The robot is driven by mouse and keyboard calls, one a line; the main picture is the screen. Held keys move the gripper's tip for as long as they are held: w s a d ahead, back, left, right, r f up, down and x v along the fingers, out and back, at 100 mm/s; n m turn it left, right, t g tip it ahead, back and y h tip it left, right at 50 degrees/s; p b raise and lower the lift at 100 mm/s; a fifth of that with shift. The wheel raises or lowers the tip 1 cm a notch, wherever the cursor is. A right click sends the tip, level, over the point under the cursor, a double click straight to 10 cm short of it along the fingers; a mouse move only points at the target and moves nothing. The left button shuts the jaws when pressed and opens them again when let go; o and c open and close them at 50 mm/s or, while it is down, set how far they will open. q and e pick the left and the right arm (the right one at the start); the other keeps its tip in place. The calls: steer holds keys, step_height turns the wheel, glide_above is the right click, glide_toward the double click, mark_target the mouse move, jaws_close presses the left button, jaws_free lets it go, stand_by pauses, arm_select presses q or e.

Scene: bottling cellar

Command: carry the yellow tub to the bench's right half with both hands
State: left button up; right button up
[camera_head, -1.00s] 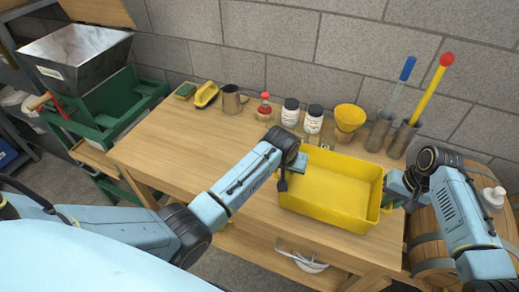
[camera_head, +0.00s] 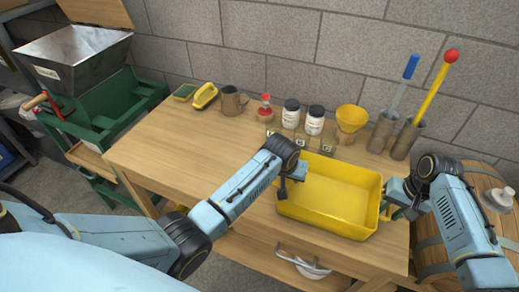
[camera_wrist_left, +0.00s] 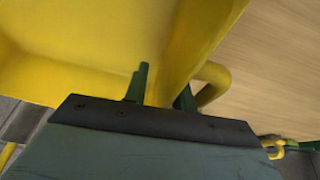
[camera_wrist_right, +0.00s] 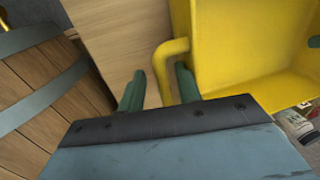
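The yellow tub (camera_head: 325,217) stands on the right part of the wooden bench (camera_head: 160,145), near its front edge. My left gripper (camera_head: 290,188) is at the tub's left end. In the left wrist view, its fingers (camera_wrist_left: 163,88) stand apart, with yellow tub wall showing between them; the bent handle (camera_wrist_left: 213,80) lies beside one finger. My right gripper (camera_head: 388,205) is at the tub's right end. In the right wrist view, its fingers (camera_wrist_right: 160,88) stand apart on either side of the other handle (camera_wrist_right: 163,65), with gaps visible.
Behind the tub are white-labelled bottles (camera_head: 291,114), small jars, a yellow funnel (camera_head: 351,118) and tall holders with blue- and red-topped tools (camera_head: 434,95). A mug (camera_head: 231,101) stands further left. A barrel (camera_head: 440,255) is right of the bench. The bench's left half is largely clear.

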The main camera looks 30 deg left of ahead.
arm_select(q)
steer(key=v, duration=1.1)
steer(key=shift+s+r, duration=0.15)
steer(key=shift+r, duration=0.35)
arm_select(e)
steer(key=shift+d+r, duration=0.1)
steer(key=shift+r, duration=0.45)
step_height(320, 180, up, 11)
steer(key=d, duration=0.2)
steer(key=shift+f, duration=0.15)
